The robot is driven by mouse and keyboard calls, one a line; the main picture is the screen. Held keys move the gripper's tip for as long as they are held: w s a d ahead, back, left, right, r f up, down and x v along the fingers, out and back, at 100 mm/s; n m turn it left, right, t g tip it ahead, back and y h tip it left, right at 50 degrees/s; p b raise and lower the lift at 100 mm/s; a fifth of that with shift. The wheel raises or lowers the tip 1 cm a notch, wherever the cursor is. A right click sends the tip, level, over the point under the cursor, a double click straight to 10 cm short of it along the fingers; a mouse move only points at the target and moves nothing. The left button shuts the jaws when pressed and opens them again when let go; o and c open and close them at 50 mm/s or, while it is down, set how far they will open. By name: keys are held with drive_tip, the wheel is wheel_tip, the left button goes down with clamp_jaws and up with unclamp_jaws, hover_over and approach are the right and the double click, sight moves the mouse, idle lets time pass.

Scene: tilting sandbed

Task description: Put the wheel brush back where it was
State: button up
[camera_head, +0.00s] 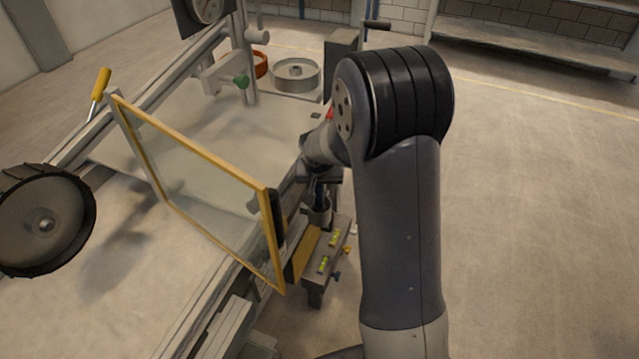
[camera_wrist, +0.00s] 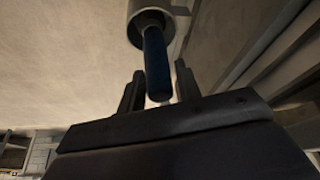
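A blue handle (camera_wrist: 156,65), likely the wheel brush's, stands in a grey cylindrical holder (camera_wrist: 134,18) in the wrist view. The brush's other end is hidden inside the holder. My gripper (camera_wrist: 160,72) has its two dark fingers on either side of the handle's free end, with a narrow gap visible beside it. It looks open. In the head view the gripper is mostly hidden behind my arm, above the small holder (camera_head: 319,214) at the bed's right edge.
A yellow-framed glass pane (camera_head: 200,180) stands over the sandbed (camera_head: 185,115). A dark treaded wheel (camera_head: 45,220) is at left. A bracket with spirit levels (camera_head: 325,255) sits just below the holder. A round metal pan (camera_head: 296,75) lies at the back. The floor at right is clear.

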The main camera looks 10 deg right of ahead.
drive_tip(key=shift+o, duration=1.1)
drive_tip(key=shift+r, duration=0.1)
drive_tip(key=shift+r, duration=0.25)
drive_tip(key=v, duration=1.1)
drive_tip(key=shift+s+r, duration=0.25)
drive_tip(key=shift+c, duration=0.4)
